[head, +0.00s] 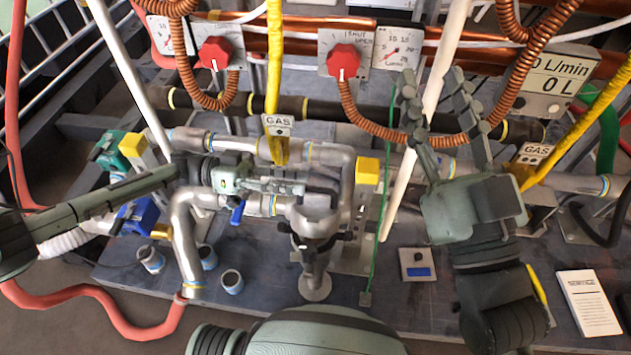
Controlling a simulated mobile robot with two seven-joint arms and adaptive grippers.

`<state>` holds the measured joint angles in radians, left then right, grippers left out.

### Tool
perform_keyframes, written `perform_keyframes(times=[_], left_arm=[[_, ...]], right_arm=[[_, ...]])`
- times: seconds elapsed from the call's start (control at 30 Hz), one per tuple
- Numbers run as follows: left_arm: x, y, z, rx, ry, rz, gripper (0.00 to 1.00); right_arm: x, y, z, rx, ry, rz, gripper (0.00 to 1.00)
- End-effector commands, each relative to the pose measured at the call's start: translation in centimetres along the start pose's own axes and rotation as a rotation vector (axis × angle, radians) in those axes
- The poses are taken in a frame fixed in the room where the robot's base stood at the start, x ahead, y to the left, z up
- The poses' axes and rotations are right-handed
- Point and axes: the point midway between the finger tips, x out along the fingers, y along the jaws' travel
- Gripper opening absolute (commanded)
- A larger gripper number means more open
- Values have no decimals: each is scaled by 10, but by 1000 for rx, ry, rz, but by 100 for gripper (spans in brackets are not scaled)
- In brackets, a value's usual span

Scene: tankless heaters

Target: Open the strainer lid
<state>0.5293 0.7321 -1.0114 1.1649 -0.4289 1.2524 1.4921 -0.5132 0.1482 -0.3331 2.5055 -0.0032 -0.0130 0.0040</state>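The strainer (316,226) is a silver pipe fitting in the middle of the head view, with dark knobs at its sides and a round foot below. Its upper part looks like a broad rounded cap; I cannot tell whether this lid is open or shut. My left gripper (300,186) reaches in from the left, with its fingers pointing right, just above and left of the strainer's top. It is seen from the side, so its finger gap is unclear, as is any contact. My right gripper (440,112) is open and empty, pointing up, to the right of the strainer.
Silver pipes (187,240) surround the strainer on the left and above. Red valve knobs (343,62) and copper hoses stand behind. A blue-handled valve (237,212) lies below my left gripper. A white booklet (588,303) lies at right. Small cups (231,281) stand at left.

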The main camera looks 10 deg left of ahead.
Motion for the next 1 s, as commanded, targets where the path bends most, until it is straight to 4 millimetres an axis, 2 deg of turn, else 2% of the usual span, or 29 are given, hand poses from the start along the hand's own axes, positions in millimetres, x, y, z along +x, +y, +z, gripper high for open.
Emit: perform_keyframes(times=[0.1, 0.33, 0.5, 1.0], left_arm=[[-26, -1, 0, -1, -1, -5, 33], [-56, -1, 0, 1, -1, -2, 33], [-61, 0, 0, 1, 0, 0, 33], [-60, 0, 0, 0, 0, 1, 33]], right_arm=[[0, 0, 0, 0, 0, 0, 40], [0, 0, 0, 1, 0, 0, 40], [0, 0, 0, 1, 0, 0, 40], [0, 0, 0, 1, 0, 0, 40]])
